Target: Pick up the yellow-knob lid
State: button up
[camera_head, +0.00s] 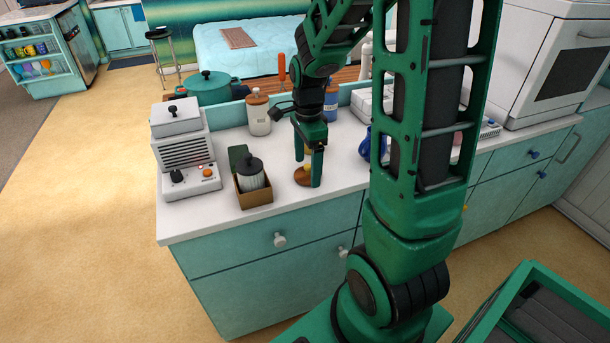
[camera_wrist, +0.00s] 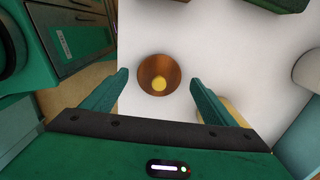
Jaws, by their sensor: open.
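In the wrist view my gripper (camera_wrist: 159,78) is open, with the lid between and slightly beyond the fingertips. Nothing is held. I cannot tell the exact height of the fingertips above the counter.
A cardboard box (camera_head: 254,197) with a dark-lidded jar stands left of the lid. A white appliance (camera_head: 187,158) is farther left. A wooden-lidded canister (camera_head: 259,115) stands behind, and a blue item (camera_head: 365,146) is to the right. The counter's front strip (camera_head: 300,206) is clear.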

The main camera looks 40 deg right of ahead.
aim_at(307, 165)
jog(key=shift+f, duration=0.7)
jog(key=shift+c, duration=0.6)
jog(key=c, duration=1)
jog(key=shift+r, duration=0.1)
notch_tip(307, 165, up, 18)
jog(key=shift+r, duration=0.1)
jog(key=shift+m, duration=0.3)
